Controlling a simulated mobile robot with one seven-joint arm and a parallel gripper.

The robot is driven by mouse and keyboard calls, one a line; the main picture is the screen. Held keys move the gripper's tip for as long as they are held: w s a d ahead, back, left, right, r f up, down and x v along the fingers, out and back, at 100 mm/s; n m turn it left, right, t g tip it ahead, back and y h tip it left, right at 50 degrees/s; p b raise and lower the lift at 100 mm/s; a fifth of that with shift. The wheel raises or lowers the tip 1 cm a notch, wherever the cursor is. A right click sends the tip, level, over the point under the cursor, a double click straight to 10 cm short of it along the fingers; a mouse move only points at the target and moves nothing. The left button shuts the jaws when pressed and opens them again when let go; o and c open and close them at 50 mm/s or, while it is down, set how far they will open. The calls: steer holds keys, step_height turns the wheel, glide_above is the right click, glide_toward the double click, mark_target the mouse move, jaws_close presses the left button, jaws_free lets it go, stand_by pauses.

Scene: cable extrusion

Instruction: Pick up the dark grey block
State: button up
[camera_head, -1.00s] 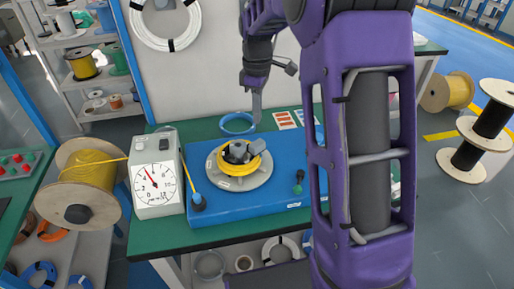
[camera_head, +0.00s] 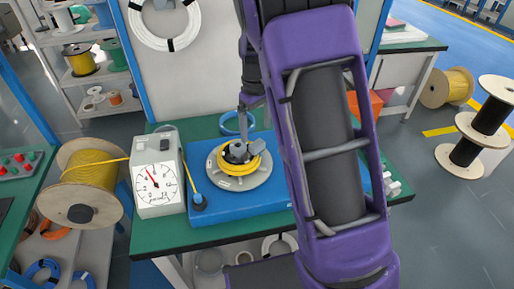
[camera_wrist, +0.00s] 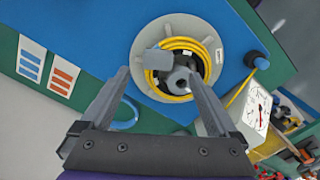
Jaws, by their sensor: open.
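A dark grey block (camera_head: 238,149) stands at the middle of a yellow cable coil (camera_head: 222,160) on a round light-grey turntable (camera_head: 240,181). In the wrist view, a flat grey piece (camera_wrist: 158,60) and a round grey part sit inside the coil; I cannot tell how they are joined. My gripper (camera_wrist: 159,78) is open, with its two fingers spread either side of the coil's centre and nothing between them. In the head view, my gripper (camera_head: 245,118) points down just above the block, partly hidden by my arm.
The turntable sits on a blue base (camera_head: 210,212) on a green table (camera_head: 160,240). A white dial gauge (camera_head: 157,182) stands to the left, with yellow cable running to a wooden spool (camera_head: 80,182). A blue cable ring (camera_head: 236,124) lies behind. My arm hides the base's right part.

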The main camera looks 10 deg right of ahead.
mark_target(257, 143)
steer(key=shift+d+f, duration=0.2)
steer(key=shift+f, duration=3.15)
jaws_close()
step_height(257, 143, up, 10)
steer(key=shift+r, duration=0.1)
steer(key=c, duration=0.7)
jaws_free()
steer(key=c, duration=0.7)
